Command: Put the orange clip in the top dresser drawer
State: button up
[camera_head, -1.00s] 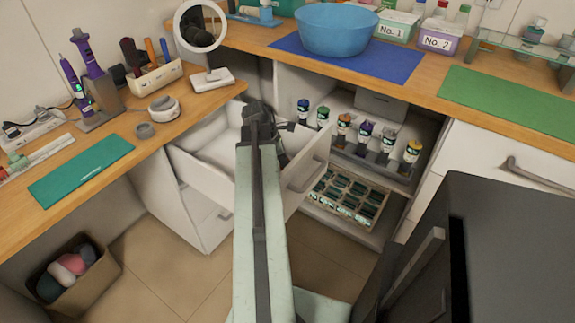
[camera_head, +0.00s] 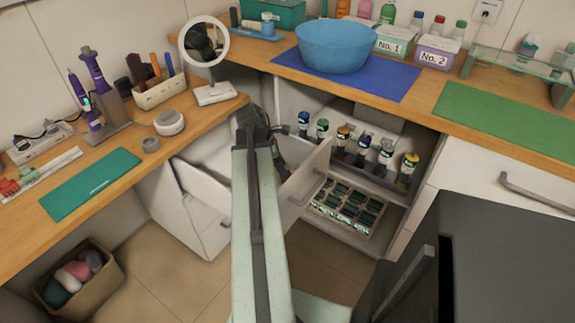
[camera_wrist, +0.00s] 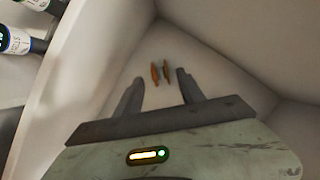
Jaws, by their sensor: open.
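The top dresser drawer (camera_head: 205,192) is pulled open under the left counter's corner, and my arm crosses over it. In the wrist view its pale inside (camera_wrist: 215,80) surrounds my gripper. The orange clip (camera_wrist: 154,73) shows there as two thin orange-brown pieces close together, on or just above the drawer's bottom. It is just beyond my fingertips, roughly between their lines. My gripper (camera_wrist: 160,80) is open with nothing seen between its fingers. In the head view my gripper (camera_head: 276,140) is over the drawer, and the clip is hidden.
A cabinet shelf with several bottles (camera_head: 364,146) stands right of the drawer, above a box of dark items (camera_head: 347,203). The round mirror (camera_head: 204,42) stands on the counter behind. A dark cart (camera_head: 490,260) is at the right front.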

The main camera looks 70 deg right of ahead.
jog(key=p+v, duration=0.5)
jog(key=v, duration=0.2)
